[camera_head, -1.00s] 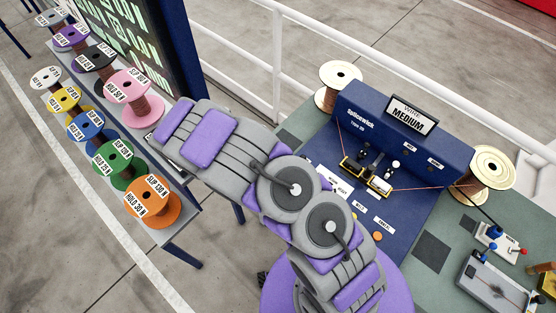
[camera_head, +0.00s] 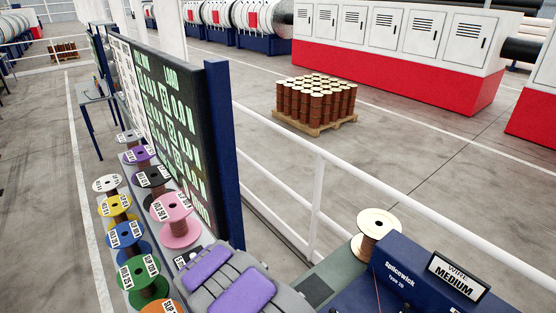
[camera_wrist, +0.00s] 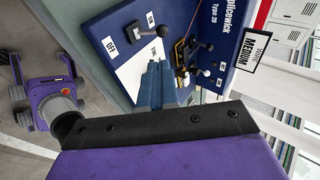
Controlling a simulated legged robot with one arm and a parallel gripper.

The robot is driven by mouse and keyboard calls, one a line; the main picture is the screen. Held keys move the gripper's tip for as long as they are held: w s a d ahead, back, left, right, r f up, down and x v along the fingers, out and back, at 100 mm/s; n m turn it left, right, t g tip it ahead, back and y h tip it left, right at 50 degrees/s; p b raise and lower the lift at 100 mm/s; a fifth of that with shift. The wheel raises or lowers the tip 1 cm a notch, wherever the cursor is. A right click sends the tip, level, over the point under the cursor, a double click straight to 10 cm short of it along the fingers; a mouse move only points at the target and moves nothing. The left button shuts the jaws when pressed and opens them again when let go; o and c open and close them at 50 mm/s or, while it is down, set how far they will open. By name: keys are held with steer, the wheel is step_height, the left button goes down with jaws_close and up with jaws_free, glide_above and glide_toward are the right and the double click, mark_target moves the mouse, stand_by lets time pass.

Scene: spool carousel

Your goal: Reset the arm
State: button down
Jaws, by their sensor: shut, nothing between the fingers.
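My gripper (camera_wrist: 157,72) shows in the wrist view as two blue fingers pressed together, with nothing between them. They point toward the blue Splicewick machine (camera_wrist: 125,25) and overlap a white card on it; whether they touch it cannot be told. In the head view, my grey and purple arm (camera_head: 235,285) shows only at the bottom edge, and the gripper is out of view there. The machine (camera_head: 405,275) is partly cut off at the lower right, with a "WIRE MEDIUM" sign (camera_head: 458,277) on top.
Several coloured spools, including a pink one (camera_head: 173,220), stand on a rack left of my arm. A dark display board (camera_head: 170,120) rises behind them. A white railing (camera_head: 318,190) runs behind the machine. A pallet of brown spools (camera_head: 315,105) stands beyond it.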

steer(key=s+d+r+m+g+y+b, duration=0.1)
steer(key=s+d+r+m+g+b, duration=0.4)
steer(key=m, duration=0.7)
steer(key=s+d+r+m+y+b, duration=0.2)
steer(key=s+d+r+m+b, duration=0.2)
steer(key=s+d+m+b, duration=0.65)
steer(key=s+a+f+m+y+b, duration=0.2)
steer(key=s+a+m+y+b, duration=0.4)
steer(key=s+m, duration=0.8)
steer(key=a+m, duration=0.3)
steer(key=m, duration=0.2)
steer(key=shift+m+b, duration=0.35)
steer(key=shift+b, duration=0.05)
